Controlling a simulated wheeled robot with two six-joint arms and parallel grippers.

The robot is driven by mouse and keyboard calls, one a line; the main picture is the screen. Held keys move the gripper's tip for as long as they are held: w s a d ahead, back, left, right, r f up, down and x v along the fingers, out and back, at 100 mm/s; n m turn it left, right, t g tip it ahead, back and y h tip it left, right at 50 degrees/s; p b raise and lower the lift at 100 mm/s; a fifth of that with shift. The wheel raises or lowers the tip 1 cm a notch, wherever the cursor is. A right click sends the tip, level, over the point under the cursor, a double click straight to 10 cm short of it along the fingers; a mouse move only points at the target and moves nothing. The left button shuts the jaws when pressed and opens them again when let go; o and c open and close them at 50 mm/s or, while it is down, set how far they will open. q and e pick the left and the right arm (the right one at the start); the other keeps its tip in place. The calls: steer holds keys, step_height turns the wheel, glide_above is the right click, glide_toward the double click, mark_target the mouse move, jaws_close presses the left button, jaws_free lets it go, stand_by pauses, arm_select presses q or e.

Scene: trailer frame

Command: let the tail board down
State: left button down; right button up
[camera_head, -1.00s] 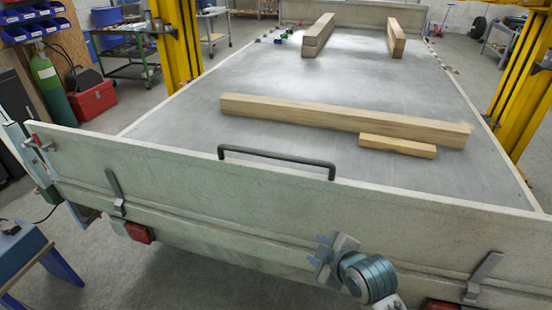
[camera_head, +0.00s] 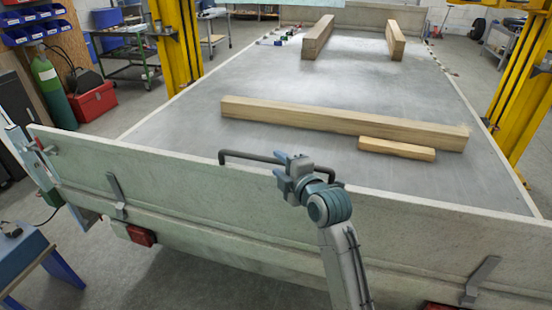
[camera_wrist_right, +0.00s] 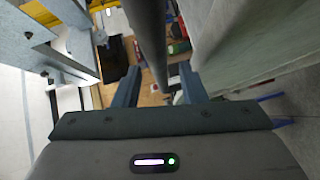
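The grey tail board (camera_head: 200,187) stands upright across the rear of the trailer bed (camera_head: 190,130). A dark bar handle (camera_head: 245,156) is fixed at its top edge. My right gripper (camera_head: 288,164) is at the right part of this handle. In the right wrist view the handle bar (camera_wrist_right: 148,35) runs between the two spread fingers (camera_wrist_right: 157,84), with gaps on both sides. A red-tipped latch (camera_head: 40,146) sits at the board's left end; whether it is fastened is unclear. The board's right end is out of view. My left gripper is not in view.
A long timber (camera_head: 330,121) and a short block (camera_head: 397,149) lie on the bed near the board. Yellow posts (camera_head: 178,45) stand on both sides. A blue stand (camera_head: 25,262) is at lower left. The floor (camera_head: 200,275) behind the board looks clear.

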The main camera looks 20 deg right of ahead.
steer(key=shift+x, duration=1.3)
jaws_close()
steer(key=shift+f, duration=0.1)
